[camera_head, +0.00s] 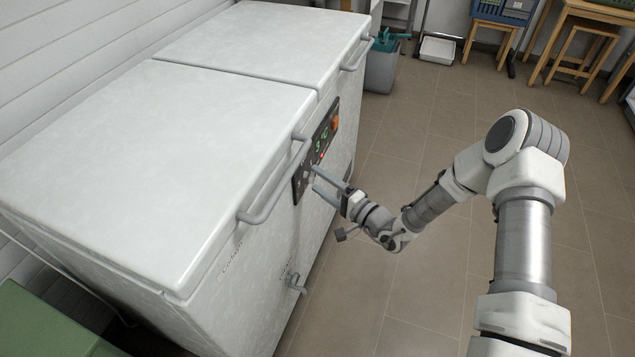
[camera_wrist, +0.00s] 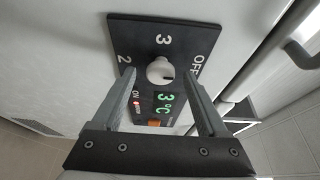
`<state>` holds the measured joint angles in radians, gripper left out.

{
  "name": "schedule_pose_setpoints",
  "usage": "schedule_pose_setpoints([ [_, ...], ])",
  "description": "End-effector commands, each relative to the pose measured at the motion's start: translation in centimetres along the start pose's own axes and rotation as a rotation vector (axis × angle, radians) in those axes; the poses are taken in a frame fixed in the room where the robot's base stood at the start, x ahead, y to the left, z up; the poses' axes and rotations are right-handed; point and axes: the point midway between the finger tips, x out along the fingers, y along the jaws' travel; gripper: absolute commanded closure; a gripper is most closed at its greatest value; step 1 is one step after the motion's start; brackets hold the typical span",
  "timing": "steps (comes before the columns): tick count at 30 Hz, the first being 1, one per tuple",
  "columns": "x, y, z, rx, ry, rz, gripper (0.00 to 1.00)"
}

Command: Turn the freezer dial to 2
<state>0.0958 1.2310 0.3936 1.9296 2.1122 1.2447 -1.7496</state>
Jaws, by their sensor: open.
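The freezer (camera_head: 150,150) is a white chest with a dark control panel (camera_head: 299,186) on its front. In the wrist view, the white round dial (camera_wrist: 160,70) sits on that panel (camera_wrist: 125,27), with 2, 3 and OFF printed around it. A small dark mark shows on the dial's right side, roughly towards the OFF side; its exact setting is hard to tell. My gripper (camera_head: 316,178) is in front of the panel. In the wrist view my gripper (camera_wrist: 158,74) is open, one finger on each side of the dial, with visible gaps. Contact cannot be seen.
A green 3°C display (camera_wrist: 164,102), a red ON light and an orange switch (camera_wrist: 155,123) share the panel. Lid handles (camera_head: 270,190) (camera_head: 357,53) stick out nearby. A drain tap (camera_head: 294,283) is lower down. Open floor lies right of the freezer.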

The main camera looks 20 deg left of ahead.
Motion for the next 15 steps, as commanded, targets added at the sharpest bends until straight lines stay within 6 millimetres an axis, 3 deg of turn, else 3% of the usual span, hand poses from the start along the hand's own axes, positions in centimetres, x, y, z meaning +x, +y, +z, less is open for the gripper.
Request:
schedule_pose_setpoints([
  [4,1.13,-0.02,0.04,-0.001,-0.001,-0.002,0.24],
  [13,1.33,-0.07,0.02,0.000,0.000,-0.001,0.24],
  [15,1.32,-0.07,0.02,0.000,0.000,-0.001,0.35],
])
